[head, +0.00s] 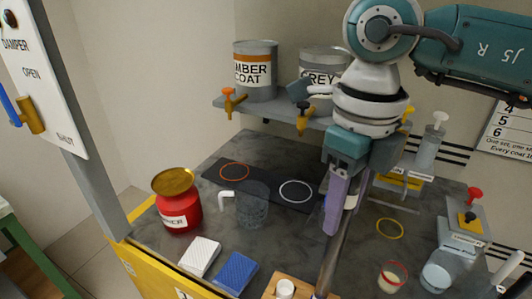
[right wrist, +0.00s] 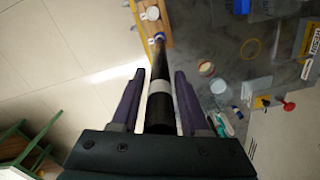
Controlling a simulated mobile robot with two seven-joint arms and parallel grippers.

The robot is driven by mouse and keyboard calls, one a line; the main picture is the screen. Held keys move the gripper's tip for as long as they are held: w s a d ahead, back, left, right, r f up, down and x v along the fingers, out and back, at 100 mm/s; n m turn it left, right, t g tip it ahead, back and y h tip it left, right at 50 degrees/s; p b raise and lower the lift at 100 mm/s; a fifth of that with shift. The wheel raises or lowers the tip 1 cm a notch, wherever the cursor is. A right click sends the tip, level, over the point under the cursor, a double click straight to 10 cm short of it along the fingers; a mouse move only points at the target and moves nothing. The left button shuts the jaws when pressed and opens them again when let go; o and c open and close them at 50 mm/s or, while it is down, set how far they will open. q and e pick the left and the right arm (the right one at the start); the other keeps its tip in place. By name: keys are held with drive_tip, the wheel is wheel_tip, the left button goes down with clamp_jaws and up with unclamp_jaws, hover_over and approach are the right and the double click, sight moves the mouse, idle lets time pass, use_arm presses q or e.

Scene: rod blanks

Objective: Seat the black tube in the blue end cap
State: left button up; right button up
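The black tube (head: 337,250) with a white band stands steeply, running down to the picture's bottom edge. In the right wrist view the tube (right wrist: 160,80) runs between the purple fingers of my right gripper (right wrist: 160,72), with a narrow gap on each side. The right gripper (head: 347,205) is around the tube's upper part in the head view. The blue end cap (right wrist: 160,36) shows at the tube's far end, on the wooden block (right wrist: 164,22). I cannot tell how deep the tube sits in it. My left gripper is not in view.
A white cap (head: 285,288) is on the wooden block (head: 270,292). A red pot (head: 176,205), a clear mug (head: 253,208), white and blue pads (head: 237,271), a small cup (head: 392,277) and a glass jar (head: 438,272) stand around. A shelf (head: 270,112) with cans is behind.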

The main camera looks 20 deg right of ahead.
drive_tip(key=shift+o, duration=0.8)
wheel_tip(320, 180, up, 12)
drive_tip(key=shift+r+b, duration=0.2)
drive_tip(key=shift+b, duration=0.7)
